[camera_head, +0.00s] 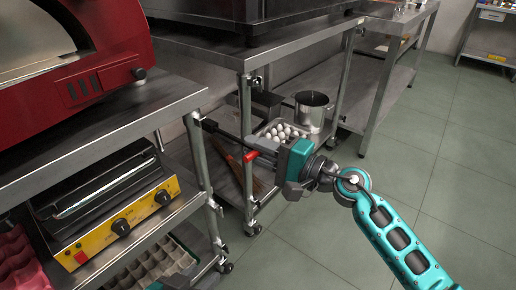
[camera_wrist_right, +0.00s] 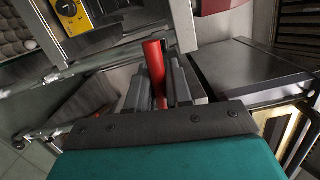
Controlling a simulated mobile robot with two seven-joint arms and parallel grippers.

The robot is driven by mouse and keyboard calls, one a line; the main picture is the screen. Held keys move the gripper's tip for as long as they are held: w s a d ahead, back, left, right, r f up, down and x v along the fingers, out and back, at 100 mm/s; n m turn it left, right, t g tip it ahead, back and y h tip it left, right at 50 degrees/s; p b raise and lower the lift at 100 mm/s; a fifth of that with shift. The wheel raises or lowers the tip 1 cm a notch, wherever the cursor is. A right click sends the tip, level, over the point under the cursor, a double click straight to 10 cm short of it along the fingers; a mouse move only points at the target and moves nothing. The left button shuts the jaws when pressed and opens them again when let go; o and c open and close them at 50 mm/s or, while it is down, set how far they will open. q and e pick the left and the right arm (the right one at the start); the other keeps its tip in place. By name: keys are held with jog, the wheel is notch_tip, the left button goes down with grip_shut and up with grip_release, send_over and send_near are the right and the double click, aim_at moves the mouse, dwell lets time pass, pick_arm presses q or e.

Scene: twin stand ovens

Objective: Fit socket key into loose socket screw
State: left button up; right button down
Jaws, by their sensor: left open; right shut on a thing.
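My right gripper (camera_head: 262,152) is shut on the red handle (camera_head: 250,156) of the socket key. The key's dark shaft (camera_head: 228,135) runs up and left to the left stand's front leg, just under the tabletop corner. Its tip is at or close to a small dark fitting there; I cannot tell whether it sits in a socket screw, and the screw itself is not clear. In the right wrist view the red handle (camera_wrist_right: 156,68) stands between the grey fingers (camera_wrist_right: 160,94). My left gripper (camera_head: 178,281) shows only partly at the bottom edge, empty, away from the key.
A red oven (camera_head: 70,65) stands on the left stand, with a yellow-fronted grill (camera_head: 125,215) and egg trays below. The floor (camera_head: 440,150) at right is clear.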

jog(key=shift+w+a, duration=0.3)
jog(key=shift+a, duration=0.1)
dwell(0.8)
jog(key=c, duration=1)
grip_release()
jog(key=shift+o, duration=0.2)
jog(key=shift+s+d+f, duration=0.1)
jog(key=shift+s+d, duration=0.05)
jog(key=shift+d, duration=0.2)
jog(key=v, duration=2.4)
